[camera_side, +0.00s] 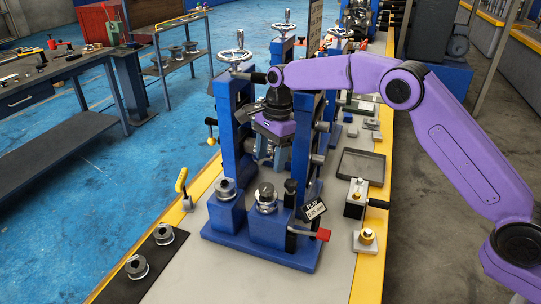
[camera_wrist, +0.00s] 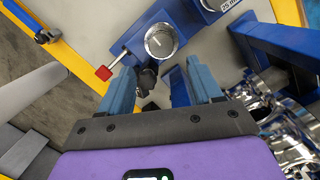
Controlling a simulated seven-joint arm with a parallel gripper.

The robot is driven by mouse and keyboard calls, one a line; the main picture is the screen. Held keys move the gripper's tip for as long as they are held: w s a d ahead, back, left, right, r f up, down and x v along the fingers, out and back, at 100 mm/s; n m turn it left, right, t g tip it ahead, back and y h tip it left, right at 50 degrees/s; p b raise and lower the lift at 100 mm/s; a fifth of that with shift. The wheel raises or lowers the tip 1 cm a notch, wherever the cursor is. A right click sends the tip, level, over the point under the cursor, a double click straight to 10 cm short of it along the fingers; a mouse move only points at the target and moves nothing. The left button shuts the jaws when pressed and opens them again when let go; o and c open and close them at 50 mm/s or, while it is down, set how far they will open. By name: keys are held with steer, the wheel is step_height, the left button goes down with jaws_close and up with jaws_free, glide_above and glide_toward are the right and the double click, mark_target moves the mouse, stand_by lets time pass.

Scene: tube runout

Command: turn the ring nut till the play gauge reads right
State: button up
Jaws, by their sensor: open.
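My gripper (camera_side: 270,158) hangs between the blue uprights of the stand, pointing down. In the wrist view its two blue-grey fingers (camera_wrist: 160,90) are apart with nothing held between them. A silver round nut (camera_side: 266,194) sits on the right-hand blue block, below and in front of my gripper. A round silver face with a pointer mark (camera_wrist: 161,41) lies beyond the fingertips in the wrist view, apart from them. The dark play gauge sign (camera_side: 314,211) stands at the right of the block; its figures are too small to read surely. A red-handled lever (camera_side: 323,234) is below it.
A second nut (camera_side: 226,187) sits on the left block. Loose rings lie on a dark mat (camera_side: 152,263). An empty tray (camera_side: 360,167) and a small block with a handle (camera_side: 357,200) stand to the right. The blue uprights (camera_side: 232,130) hem in my gripper.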

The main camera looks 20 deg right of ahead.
mark_target(266, 187)
steer(key=shift+a+f, duration=0.2)
steer(key=shift+f, duration=1.15)
steer(key=shift+a+f, duration=0.15)
steer(key=shift+f, duration=1.15)
steer(key=shift+a+f, duration=0.2)
steer(key=shift+f, duration=1.15)
steer(key=shift+f, duration=0.1)
steer(key=c, duration=0.8)
